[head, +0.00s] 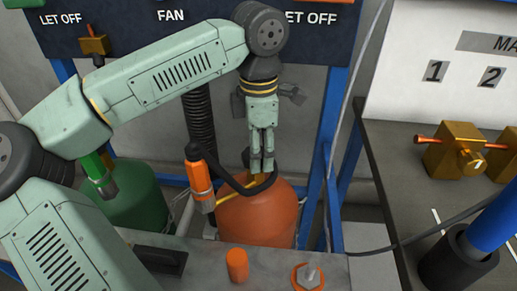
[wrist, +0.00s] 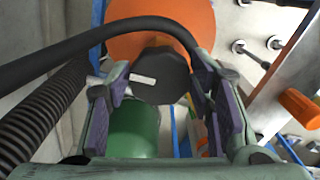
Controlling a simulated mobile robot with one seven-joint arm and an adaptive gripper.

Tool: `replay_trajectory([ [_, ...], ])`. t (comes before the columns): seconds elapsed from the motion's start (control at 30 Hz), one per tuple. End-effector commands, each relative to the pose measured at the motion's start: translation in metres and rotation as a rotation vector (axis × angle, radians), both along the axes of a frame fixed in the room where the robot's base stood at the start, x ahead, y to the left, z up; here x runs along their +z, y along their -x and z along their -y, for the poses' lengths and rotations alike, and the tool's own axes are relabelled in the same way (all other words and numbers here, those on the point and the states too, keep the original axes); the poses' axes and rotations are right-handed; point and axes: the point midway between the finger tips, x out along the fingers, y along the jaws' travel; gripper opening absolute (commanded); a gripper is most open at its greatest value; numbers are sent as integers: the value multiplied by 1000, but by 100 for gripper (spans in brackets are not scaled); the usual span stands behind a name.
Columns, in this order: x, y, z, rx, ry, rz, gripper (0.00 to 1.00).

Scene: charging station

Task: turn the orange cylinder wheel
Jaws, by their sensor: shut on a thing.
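The orange cylinder (head: 258,215) stands upright behind the front ledge; its body also fills the top of the wrist view (wrist: 190,20). Its wheel (wrist: 165,88) is a dark round knob with a white mark, seen between my fingers in the wrist view. My gripper (head: 261,168) points down over the top of the orange cylinder and is shut on the wheel, one finger on each side. In the head view the fingers and a black hose hide most of the wheel.
A green cylinder (head: 133,200) stands to the left. A black hose with an orange handle (head: 200,178) hangs beside the orange cylinder and arches close to my fingers. An orange knob (head: 237,265) and an orange-based lever (head: 308,277) are on the front ledge. A blue post (head: 333,150) rises to the right.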

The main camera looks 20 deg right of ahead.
Motion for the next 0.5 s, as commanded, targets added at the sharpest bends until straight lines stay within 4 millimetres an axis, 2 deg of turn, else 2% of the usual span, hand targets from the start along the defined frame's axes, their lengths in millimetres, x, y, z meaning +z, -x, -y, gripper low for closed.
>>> replay_trajectory([
  [0.5,-1,1,0,-43,-1,-1,20],
])
